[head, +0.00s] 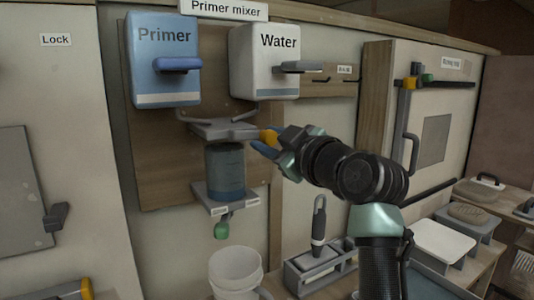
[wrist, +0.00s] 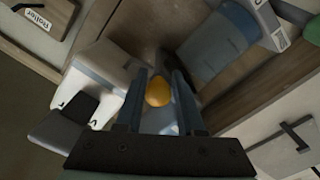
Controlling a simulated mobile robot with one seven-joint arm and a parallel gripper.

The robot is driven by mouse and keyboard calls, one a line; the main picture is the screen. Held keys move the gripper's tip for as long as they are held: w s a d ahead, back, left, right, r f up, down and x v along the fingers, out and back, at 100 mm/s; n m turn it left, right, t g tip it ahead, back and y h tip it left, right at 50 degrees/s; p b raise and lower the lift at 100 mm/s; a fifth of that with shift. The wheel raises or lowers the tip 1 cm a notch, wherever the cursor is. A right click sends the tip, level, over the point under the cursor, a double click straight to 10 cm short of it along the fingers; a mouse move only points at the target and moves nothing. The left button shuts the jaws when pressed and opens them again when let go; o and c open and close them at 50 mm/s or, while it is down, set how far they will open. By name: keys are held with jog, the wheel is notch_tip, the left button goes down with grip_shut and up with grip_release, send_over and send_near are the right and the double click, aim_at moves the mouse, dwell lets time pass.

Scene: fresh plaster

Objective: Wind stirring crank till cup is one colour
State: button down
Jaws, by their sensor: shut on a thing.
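The Primer mixer hangs on a wooden board, with a blue Primer tank (head: 163,75) and a white Water tank (head: 264,68) above. The cup (head: 225,168) stands upright on a small shelf under the mixer's grey head (head: 222,130). Its upper part is grey-blue and a darker blue band shows at its bottom. The cup also shows in the wrist view (wrist: 208,48). The yellow crank knob (head: 268,137) is at the right of the head. My gripper (head: 263,144) is shut on this knob, which sits between the fingers in the wrist view (wrist: 158,92).
A green knob (head: 221,230) hangs below the cup shelf. A white bucket (head: 236,268) stands beneath it. A grey holder with an upright tool (head: 319,225) is to its right.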

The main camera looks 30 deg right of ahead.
jog(key=shift+a+r+n+b, duration=0.2)
jog(key=shift+r+n, duration=0.45)
jog(key=shift+n, duration=0.45)
jog(key=shift+a+r+n+b, duration=0.15)
jog(key=shift+r+n, duration=0.45)
jog(key=shift+n, duration=0.5)
jog(key=c, duration=0.6)
grip_release()
jog(key=shift+a, duration=0.1)
jog(key=shift+f, duration=0.15)
jog(key=shift+d, duration=0.2)
jog(key=shift+s, duration=0.1)
jog(key=shift+s+f, duration=0.1)
jog(key=shift+s, duration=0.2)
jog(key=s, duration=1.2)
jog(key=shift+s+d, duration=0.1)
jog(key=shift+d, duration=0.1)
